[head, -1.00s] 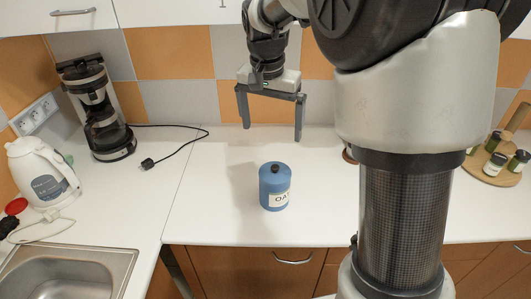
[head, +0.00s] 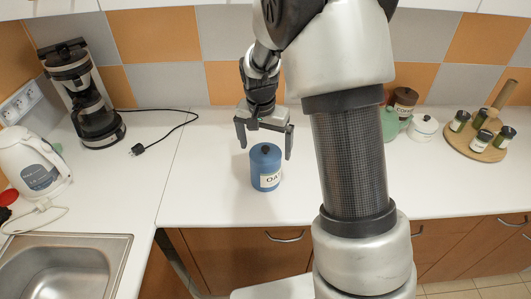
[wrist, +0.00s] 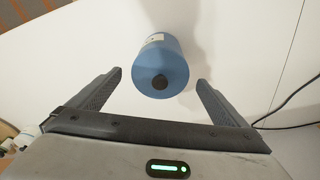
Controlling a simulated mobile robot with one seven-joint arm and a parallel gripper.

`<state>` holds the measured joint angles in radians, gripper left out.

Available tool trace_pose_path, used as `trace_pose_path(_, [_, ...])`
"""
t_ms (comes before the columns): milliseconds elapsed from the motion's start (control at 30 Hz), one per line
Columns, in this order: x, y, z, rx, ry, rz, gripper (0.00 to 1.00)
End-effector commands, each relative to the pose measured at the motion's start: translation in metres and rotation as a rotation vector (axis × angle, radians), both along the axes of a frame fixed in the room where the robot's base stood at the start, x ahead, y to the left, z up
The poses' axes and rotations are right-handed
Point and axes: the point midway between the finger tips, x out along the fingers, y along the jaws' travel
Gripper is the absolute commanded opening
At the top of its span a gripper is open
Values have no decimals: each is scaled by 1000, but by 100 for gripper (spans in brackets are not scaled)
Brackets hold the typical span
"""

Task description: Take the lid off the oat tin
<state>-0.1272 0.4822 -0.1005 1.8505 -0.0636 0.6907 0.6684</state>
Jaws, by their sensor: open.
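The blue oat tin (head: 265,170) stands upright on the white counter, with a white label on its front. In the wrist view my gripper (wrist: 160,78) does not appear to touch the lid.
A coffee maker (head: 82,95) with a black cord, a kettle (head: 35,165) and a sink (head: 65,265) are at left. A round wooden board (head: 475,147) with several jars, a white pot (head: 423,128) and a green item (head: 390,123) are at right. The counter around the tin is clear.

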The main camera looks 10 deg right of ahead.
Motion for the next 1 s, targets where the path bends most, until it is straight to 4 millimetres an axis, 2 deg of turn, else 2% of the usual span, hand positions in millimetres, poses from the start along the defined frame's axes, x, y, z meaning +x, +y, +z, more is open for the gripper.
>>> trace_pose_path(100, [1, -1, -7, 0, 0, 0, 97])
trace_pose_path(300, [1, -1, -7, 0, -1, 0, 97])
trace_pose_path(567, [1, -1, -7, 0, -1, 0, 54])
trace_pose_path(867, [1, -1, -6, 0, -1, 0, 53])
trace_pose_path(1000, [2, -1, 5, 0, -5, 0, 53])
